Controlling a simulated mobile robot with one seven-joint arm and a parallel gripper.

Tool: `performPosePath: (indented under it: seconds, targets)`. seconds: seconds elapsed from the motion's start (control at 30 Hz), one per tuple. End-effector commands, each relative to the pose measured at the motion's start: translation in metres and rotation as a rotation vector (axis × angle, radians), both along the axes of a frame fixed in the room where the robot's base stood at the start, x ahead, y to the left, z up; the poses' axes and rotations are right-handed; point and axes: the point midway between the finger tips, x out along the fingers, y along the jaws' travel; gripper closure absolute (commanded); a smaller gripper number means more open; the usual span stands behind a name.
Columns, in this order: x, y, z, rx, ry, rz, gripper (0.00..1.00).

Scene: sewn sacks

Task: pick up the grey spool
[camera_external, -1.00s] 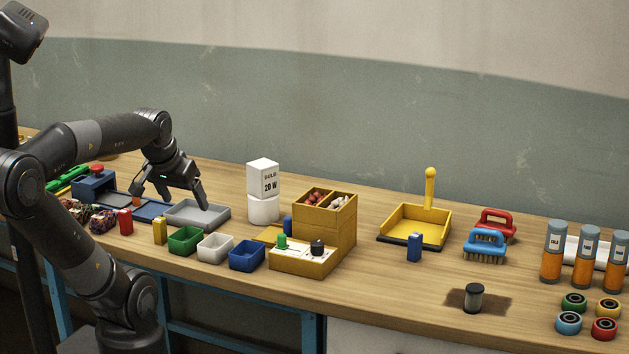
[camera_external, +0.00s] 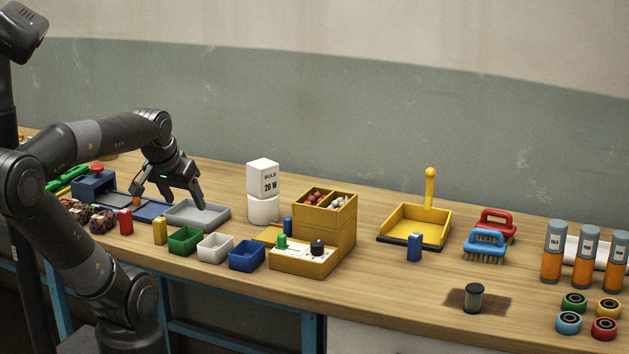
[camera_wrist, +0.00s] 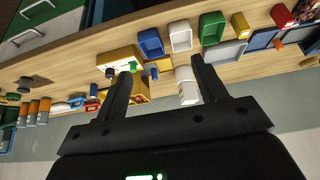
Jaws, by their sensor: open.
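The grey spool (camera_external: 473,298), a small upright cylinder with dark ends, stands on a dark stain near the bench's front edge, right of centre. In the wrist view the spool (camera_wrist: 25,84) is small and dark, far to the left. My gripper (camera_external: 169,204) is open and empty above the left part of the bench, by the grey tray (camera_external: 212,222), far from the spool. In the wrist view its two fingers (camera_wrist: 161,66) are spread apart with nothing held between them.
Between gripper and spool stand the white bulb box (camera_external: 262,178), the yellow organizer (camera_external: 327,240), the yellow dustpan (camera_external: 405,237) and a blue block (camera_external: 414,248). Bench around the spool is clear.

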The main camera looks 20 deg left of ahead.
Motion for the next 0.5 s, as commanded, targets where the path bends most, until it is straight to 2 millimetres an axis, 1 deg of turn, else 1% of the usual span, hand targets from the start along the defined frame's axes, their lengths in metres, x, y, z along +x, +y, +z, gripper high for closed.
performPosePath:
  seconds: [0.07,0.13,0.17,0.27,0.37,0.4,0.47,0.5]
  targets:
    - [0.002,-0.001,0.001,0.003,0.001,-0.005,0.35]
    - [0.009,-0.005,0.005,0.010,0.006,-0.022,0.35]
    - [0.014,-0.008,0.007,0.016,0.009,-0.031,0.35]
    - [0.036,-0.023,0.017,0.039,0.022,-0.084,0.35]
    - [0.064,-0.047,0.027,0.067,0.036,-0.156,0.35]
    - [0.076,-0.058,0.031,0.078,0.041,-0.184,0.35]
    - [0.093,-0.076,0.035,0.093,0.048,-0.229,0.35]
    - [0.103,-0.089,0.038,0.102,0.052,-0.260,0.35]
